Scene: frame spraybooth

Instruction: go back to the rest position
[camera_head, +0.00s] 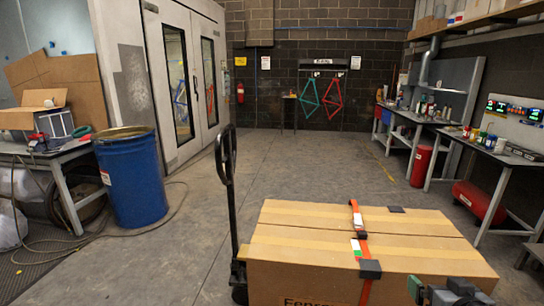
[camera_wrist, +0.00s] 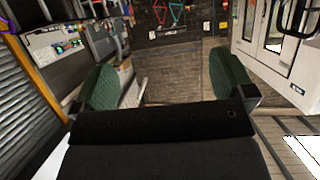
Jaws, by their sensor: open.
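My gripper (camera_wrist: 168,88) is open and empty in the wrist view, its two green-padded fingers wide apart with only background between them. In the head view part of my gripper (camera_head: 444,291) shows at the bottom right, in front of the near right part of a large cardboard box (camera_head: 310,268). I cannot tell the gap between gripper and box. The wrist view looks turned over, with the white booth on its right side.
The box, with an orange strap (camera_head: 357,222), stands by a black pallet-jack handle (camera_head: 227,160). A blue drum (camera_head: 131,180) and a cluttered table (camera_head: 60,160) are at left. Benches (camera_head: 410,117) and a red tank (camera_head: 478,200) line the right. The middle floor is clear.

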